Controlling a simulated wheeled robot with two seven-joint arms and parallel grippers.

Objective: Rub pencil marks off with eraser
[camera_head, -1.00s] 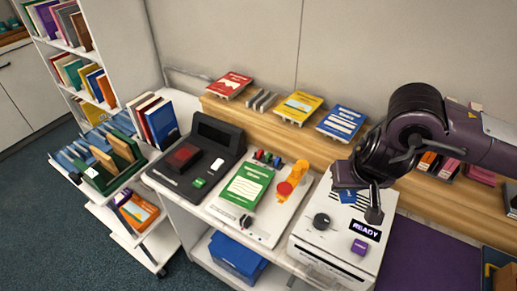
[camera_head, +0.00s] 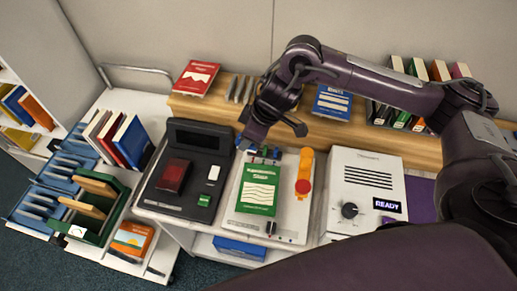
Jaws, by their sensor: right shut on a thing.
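A green book (camera_head: 256,190) with a white label bearing several wavy lines lies flat on a white board (camera_head: 292,228) in the middle of the counter. Several small coloured items (camera_head: 264,152) stand in a row just behind it. I cannot tell which, if any, is the eraser, nor whether the label's lines are pencil marks. My right gripper (camera_head: 247,141) points down at the left end of this row, above the book's far edge. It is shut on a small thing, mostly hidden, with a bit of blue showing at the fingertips. My left gripper is not in view.
A dark scanner-like device (camera_head: 186,168) stands left of the board. An orange lever with a red knob (camera_head: 303,186) stands right of the book. A white machine reading READY (camera_head: 366,182) is farther right. A wooden shelf with books (camera_head: 196,78) runs behind.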

